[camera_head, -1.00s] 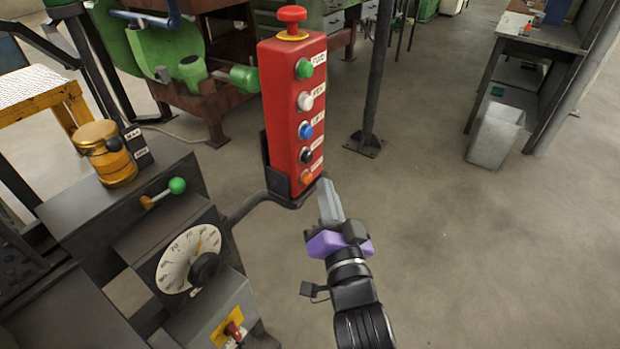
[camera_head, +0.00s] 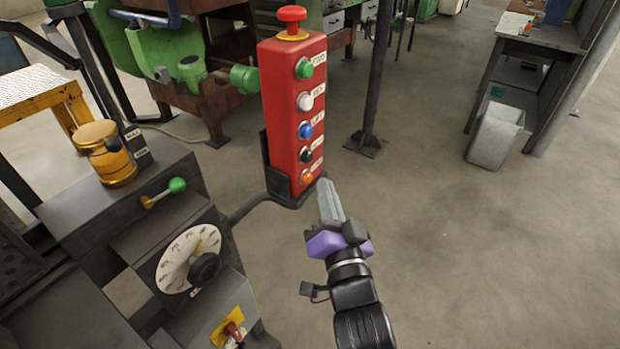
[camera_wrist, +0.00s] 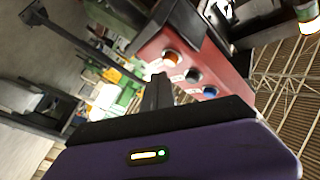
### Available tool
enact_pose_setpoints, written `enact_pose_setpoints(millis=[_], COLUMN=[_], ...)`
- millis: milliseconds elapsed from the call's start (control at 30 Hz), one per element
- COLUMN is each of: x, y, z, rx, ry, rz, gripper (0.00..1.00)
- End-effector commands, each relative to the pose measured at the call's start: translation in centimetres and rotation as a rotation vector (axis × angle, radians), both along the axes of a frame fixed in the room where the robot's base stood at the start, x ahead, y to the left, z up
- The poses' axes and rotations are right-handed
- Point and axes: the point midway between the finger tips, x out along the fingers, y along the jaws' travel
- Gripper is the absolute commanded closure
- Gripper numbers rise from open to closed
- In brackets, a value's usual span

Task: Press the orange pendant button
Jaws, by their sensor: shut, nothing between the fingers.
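The red pendant box (camera_head: 290,110) stands upright in its dark holder. A column of buttons runs down its face: green, white, blue, black and, lowest, the orange button (camera_head: 307,178). A red mushroom knob tops the box. My gripper (camera_head: 325,183) is shut and empty, its fingertips just right of and about level with the orange button, with a small gap in the head view. In the wrist view, the orange button (camera_wrist: 171,57) shows just above and right of my fingertips (camera_wrist: 158,78), apart from them in the picture. Its exact depth from the tips is unclear.
A dark console with a dial (camera_head: 190,258), a green-knobbed lever (camera_head: 176,185) and a red switch (camera_head: 233,330) stands at left. A bent arm carries the pendant holder. A dark post (camera_head: 375,80) rises behind.

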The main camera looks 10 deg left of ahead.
Motion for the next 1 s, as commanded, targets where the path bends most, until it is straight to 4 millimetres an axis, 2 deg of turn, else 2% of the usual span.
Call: enact_pose_setpoints(millis=[1000], x=[0.3], y=[0.83], z=[0.02], rx=[0.0], ry=[0.0], rz=[0.0], gripper=[1.0])
